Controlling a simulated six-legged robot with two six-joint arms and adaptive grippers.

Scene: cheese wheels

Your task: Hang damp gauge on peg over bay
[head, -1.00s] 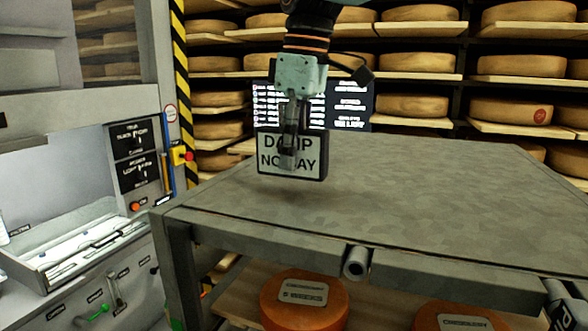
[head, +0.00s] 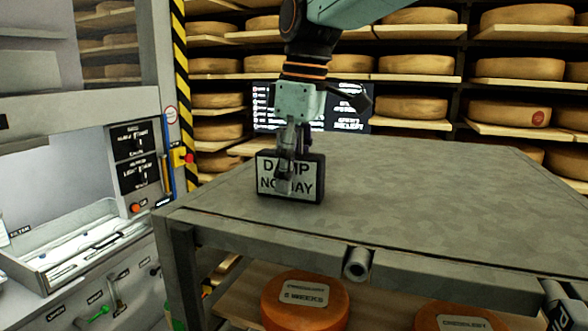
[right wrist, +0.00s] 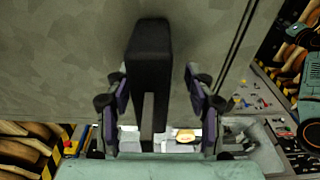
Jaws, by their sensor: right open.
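In the right wrist view, the black gauge (right wrist: 150,60) lies between the spread fingers of my right gripper (right wrist: 156,80), with gaps on both sides. A round grey stub that looks like the peg (head: 357,263) sticks out of the table's front edge, above the orange cheese wheel. My left gripper is not in view.
The table top (head: 430,200) is clear to the right of the gauge. Orange cheese wheels (head: 303,312) lie on the shelf below. A black lettered item (head: 565,303) is at the right front edge. Cheese shelves stand behind; a grey workstation (head: 90,240) is on the left.

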